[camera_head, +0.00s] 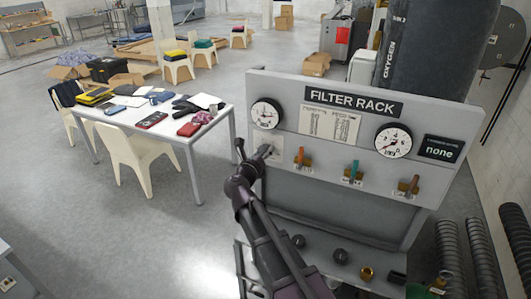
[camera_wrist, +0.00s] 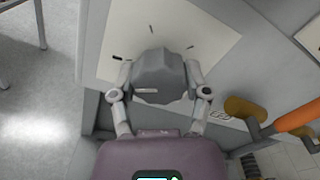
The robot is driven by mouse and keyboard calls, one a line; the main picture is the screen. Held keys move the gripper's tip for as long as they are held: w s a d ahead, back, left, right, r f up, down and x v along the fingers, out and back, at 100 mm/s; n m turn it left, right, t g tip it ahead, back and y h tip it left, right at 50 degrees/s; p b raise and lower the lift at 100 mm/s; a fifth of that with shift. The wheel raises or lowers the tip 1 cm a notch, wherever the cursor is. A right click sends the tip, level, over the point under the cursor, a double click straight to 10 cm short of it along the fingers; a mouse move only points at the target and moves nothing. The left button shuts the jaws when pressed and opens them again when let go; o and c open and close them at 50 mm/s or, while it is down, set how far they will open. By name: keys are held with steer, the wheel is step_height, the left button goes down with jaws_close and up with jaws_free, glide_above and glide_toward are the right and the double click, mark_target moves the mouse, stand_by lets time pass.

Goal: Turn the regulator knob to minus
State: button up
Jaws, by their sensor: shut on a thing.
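The regulator knob (camera_wrist: 160,78) is a grey, lobed knob on a pale plate (camera_wrist: 205,28) with short dark marks around it. My gripper (camera_wrist: 160,88) has a finger on each side of the knob and is shut on it. A light pointer line shows on the knob's face, lying roughly level in the wrist view. In the head view my gripper (camera_head: 254,152) is at the left end of the filter rack panel (camera_head: 460,115), below the left gauge (camera_head: 266,113); the knob is mostly hidden there. The marks' meanings are not readable.
Valves with orange (camera_head: 301,156), teal (camera_head: 354,168) and orange-brown (camera_head: 411,184) handles are right of the knob; one orange handle (camera_wrist: 298,115) is close by in the wrist view. A right gauge (camera_head: 393,140) and a display reading "none" (camera_head: 440,149) sit farther right. Loose fittings lie below.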

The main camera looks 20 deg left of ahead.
steer(key=shift+n, duration=1.5)
steer(key=o, duration=1.1)
steer(key=shift+s+a, duration=0.15)
steer(key=shift+s, duration=1.85)
steer(key=shift+s+a, duration=0.15)
steer(key=shift+s, duration=1.85)
steer(key=shift+s+a, duration=0.15)
steer(key=shift+s, duration=1.85)
